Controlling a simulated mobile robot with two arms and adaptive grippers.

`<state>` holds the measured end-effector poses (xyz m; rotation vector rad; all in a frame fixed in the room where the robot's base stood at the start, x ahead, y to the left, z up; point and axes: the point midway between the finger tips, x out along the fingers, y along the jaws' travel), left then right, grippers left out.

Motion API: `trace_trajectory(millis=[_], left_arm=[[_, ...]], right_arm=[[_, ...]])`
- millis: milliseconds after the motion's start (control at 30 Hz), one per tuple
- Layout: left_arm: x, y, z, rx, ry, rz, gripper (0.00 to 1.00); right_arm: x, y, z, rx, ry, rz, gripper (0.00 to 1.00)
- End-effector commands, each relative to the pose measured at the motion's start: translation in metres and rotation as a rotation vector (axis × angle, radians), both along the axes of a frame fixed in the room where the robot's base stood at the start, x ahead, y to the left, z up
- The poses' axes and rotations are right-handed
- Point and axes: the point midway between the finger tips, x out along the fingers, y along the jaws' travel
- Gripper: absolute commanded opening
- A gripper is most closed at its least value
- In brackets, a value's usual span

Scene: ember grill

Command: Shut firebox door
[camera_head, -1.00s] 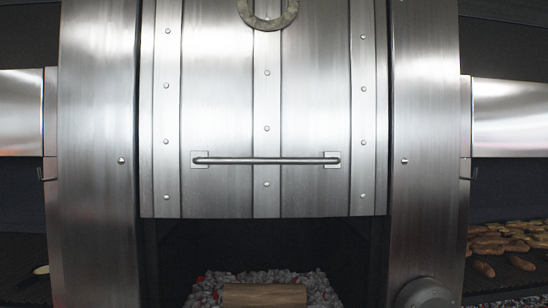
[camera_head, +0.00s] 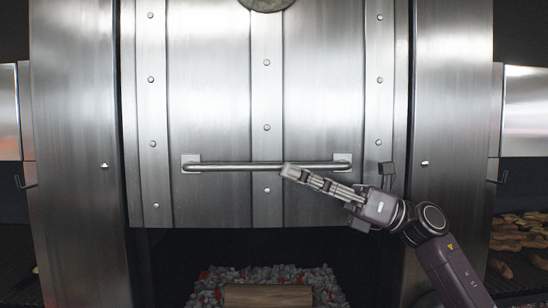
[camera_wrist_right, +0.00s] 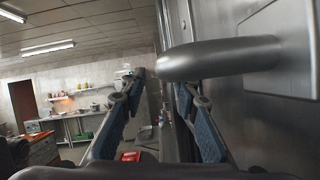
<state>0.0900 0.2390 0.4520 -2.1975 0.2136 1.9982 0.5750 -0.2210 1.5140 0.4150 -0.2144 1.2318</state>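The firebox door (camera_head: 220,120) is a riveted steel panel, raised, with the opening below it uncovered. Its horizontal bar handle (camera_head: 235,166) runs across the lower part. My right gripper (camera_head: 290,171) reaches in from the right, its fingertips over the right half of the handle. In the right wrist view, the two blue-padded fingers (camera_wrist_right: 160,84) are apart. The handle (camera_wrist_right: 215,58) shows near the fingertips, bending right to its mounting plate (camera_wrist_right: 285,50). I cannot tell whether the fingers touch the bar. My left gripper is not in view.
Below the door, grey coals with red spots (camera_head: 208,290) and a log (camera_head: 268,296) lie in the firebox. Steel posts (camera_head: 75,150) flank the door. Sausages or similar food (camera_head: 515,240) lie on a grill at right. A kitchen counter (camera_wrist_right: 75,125) stands farther off.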

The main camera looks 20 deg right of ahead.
Motion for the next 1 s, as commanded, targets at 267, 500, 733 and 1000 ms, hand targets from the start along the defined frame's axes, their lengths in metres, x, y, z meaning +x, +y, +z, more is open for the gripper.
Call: trace_trajectory(millis=[267,500,733,1000], left_arm=[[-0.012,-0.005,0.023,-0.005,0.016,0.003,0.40],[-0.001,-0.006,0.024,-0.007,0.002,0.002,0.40],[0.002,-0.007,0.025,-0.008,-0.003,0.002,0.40],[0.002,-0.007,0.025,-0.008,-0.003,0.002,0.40]], right_arm=[[0.013,0.033,0.016,0.002,0.001,0.001,0.29],[0.015,0.038,0.016,0.000,0.002,0.000,0.29],[0.015,0.038,0.015,0.001,0.002,0.000,0.18],[0.015,0.038,0.015,0.001,0.003,-0.001,0.00]])
